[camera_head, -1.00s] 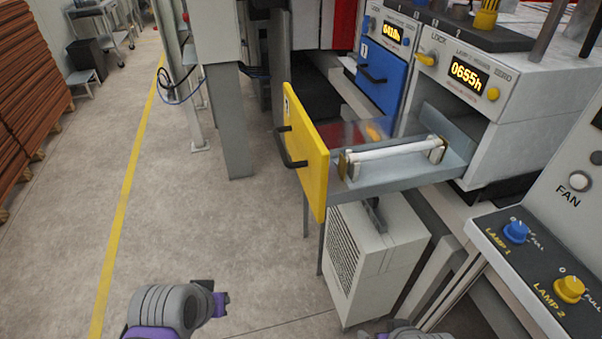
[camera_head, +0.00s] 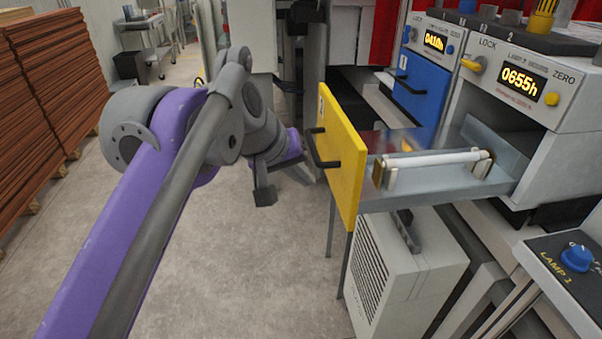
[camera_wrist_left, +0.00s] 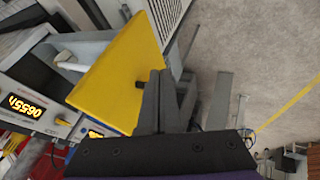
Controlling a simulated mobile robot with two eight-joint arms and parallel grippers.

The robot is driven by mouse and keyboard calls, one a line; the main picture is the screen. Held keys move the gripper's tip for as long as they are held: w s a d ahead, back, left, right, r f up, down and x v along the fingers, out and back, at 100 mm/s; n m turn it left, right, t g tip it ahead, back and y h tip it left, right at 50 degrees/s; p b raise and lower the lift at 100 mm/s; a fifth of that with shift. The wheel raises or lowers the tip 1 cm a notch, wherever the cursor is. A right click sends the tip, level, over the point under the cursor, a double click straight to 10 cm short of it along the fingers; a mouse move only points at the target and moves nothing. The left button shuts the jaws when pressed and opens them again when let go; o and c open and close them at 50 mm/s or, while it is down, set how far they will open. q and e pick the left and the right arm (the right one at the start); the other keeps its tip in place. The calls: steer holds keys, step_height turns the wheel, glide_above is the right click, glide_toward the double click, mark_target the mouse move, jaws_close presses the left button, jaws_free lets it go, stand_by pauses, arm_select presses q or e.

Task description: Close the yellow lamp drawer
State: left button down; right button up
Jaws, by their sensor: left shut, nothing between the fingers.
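The yellow lamp drawer (camera_head: 342,165) is pulled out of its cabinet, with a tube lamp (camera_head: 435,158) lying in its grey tray. A black handle (camera_head: 322,150) stands on its yellow front. My left gripper (camera_head: 300,172) is shut and empty, in front of the yellow front and close to the handle. In the left wrist view the gripper's fingers (camera_wrist_left: 160,90) show beside the yellow front (camera_wrist_left: 118,75) and overlap it near the handle; I cannot tell whether they touch. My right gripper is not in view.
The blue drawer (camera_head: 416,95) beside it is shut. A white box-shaped unit (camera_head: 400,275) stands below the yellow drawer. A panel with a blue LAMP 1 knob (camera_head: 577,258) is at the lower right. The floor to the left of the drawer is open.

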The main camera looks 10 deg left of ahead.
arm_select(q)
steer(key=w+d+f, duration=0.1)
steer(key=d, duration=0.1)
steer(key=w+d+f, duration=0.1)
steer(key=d, duration=0.1)
steer(key=w+d+f, duration=0.1)
steer(key=f, duration=0.1)
steer(key=shift+w+d+f+b, duration=0.1)
steer(key=shift+w+d+b, duration=0.2)
steer(key=shift+d+b, duration=0.1)
